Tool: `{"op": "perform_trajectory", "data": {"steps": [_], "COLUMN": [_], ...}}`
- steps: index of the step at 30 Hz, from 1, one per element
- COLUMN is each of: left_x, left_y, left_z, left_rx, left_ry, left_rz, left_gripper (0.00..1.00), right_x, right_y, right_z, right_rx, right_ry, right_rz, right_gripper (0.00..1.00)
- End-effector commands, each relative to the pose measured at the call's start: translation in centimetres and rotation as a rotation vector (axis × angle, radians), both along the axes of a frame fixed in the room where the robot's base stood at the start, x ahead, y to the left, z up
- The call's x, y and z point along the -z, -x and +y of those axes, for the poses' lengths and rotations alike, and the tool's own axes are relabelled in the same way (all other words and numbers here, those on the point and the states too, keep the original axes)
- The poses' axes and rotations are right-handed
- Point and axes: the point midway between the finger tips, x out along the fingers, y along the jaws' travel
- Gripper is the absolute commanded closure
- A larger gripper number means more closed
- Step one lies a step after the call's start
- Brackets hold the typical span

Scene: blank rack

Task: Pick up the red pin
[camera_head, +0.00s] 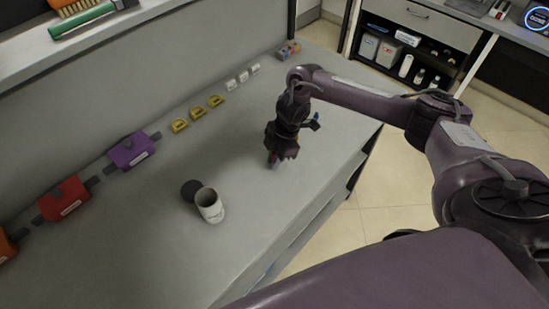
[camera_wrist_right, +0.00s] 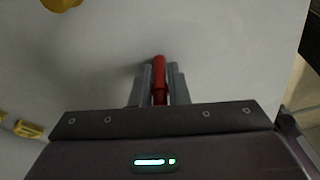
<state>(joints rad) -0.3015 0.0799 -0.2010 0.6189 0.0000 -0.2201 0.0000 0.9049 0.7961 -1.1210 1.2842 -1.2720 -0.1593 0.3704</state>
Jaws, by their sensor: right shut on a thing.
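The red pin (camera_wrist_right: 159,72) shows in the right wrist view, upright in the picture between the two grey fingers, with its far end sticking out past them. My right gripper (camera_wrist_right: 159,88) is shut on the pin. In the head view my right gripper (camera_head: 275,160) points down at the grey bench, right of the white cup. Only a small bit of red shows at its fingertips there. I cannot tell whether the pin touches the bench. My left gripper is not in view.
Yellow pieces (camera_head: 197,113), white pieces (camera_head: 243,77), a purple block (camera_head: 131,150) and a red block (camera_head: 64,200) line the back. The bench's right front is clear.

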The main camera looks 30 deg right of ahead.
Motion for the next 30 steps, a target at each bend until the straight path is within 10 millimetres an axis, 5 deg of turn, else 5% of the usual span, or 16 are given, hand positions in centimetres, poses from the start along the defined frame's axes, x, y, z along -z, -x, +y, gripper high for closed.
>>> {"op": "perform_trajectory", "data": {"steps": [11,15,21,30], "left_x": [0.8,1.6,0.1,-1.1], "left_y": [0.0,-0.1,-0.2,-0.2], "left_z": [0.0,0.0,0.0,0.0], "left_rx": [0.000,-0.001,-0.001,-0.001], "left_ry": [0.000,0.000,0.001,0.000], "left_rz": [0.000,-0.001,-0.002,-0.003], "left_gripper": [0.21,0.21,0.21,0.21], "right_x": [-2.9,-5.9,-11.9,-17.7], "right_y": [-0.1,-0.2,-0.2,-0.1], "right_z": [0.0,0.0,-0.1,-0.1], "right_rx": [-0.001,-0.001,-0.001,0.000], "right_ry": [0.000,-0.001,0.003,0.002], "right_rz": [-0.004,-0.008,-0.007,-0.004], "right_gripper": [1.00,1.00,1.00,1.00]}}
